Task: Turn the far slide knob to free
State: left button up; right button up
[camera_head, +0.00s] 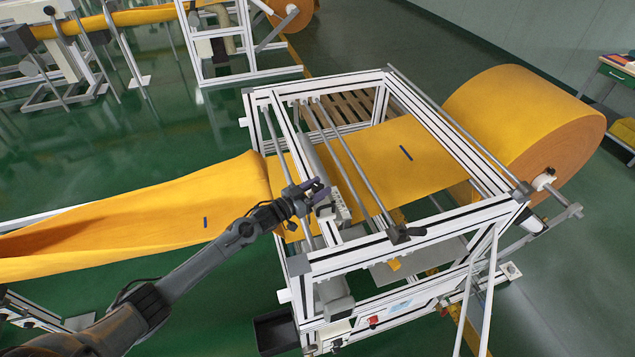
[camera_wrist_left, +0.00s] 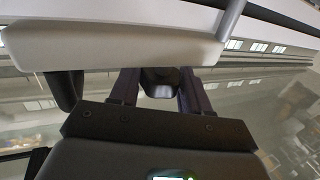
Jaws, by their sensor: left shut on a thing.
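My left gripper (camera_head: 318,195) reaches over the near side of the white frame, at the sliding unit across the yellow felt. In the left wrist view its two dark fingers (camera_wrist_left: 158,95) stand either side of a dark knob (camera_wrist_left: 160,80) below a pale block, and are shut on it. In the head view this knob is hidden by the gripper, and I cannot tell its turn angle. A separate black knob (camera_head: 404,234) sits on the frame's near rail, to the right of the gripper. My right gripper is not in view.
Yellow felt (camera_head: 400,160) runs through the white frame (camera_head: 440,228) from a large roll (camera_head: 520,105) at the right. Metal rods (camera_head: 355,165) cross the frame close to my gripper. A black bin (camera_head: 275,332) stands on the floor below.

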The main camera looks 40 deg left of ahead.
pick_arm(q)
jog(key=shift+r, duration=0.1)
jog(key=shift+y, duration=0.3)
jog(key=o, duration=1)
jog(key=shift+c, duration=0.2)
jog(key=shift+s+a+f, duration=0.1)
jog(key=shift+s+f, duration=0.1)
jog(key=shift+s, duration=0.35)
jog(key=s+a+b, duration=0.1)
jog(key=s, duration=0.8)
jog(key=shift+s+a, duration=0.3)
jog(key=shift+a, duration=0.1)
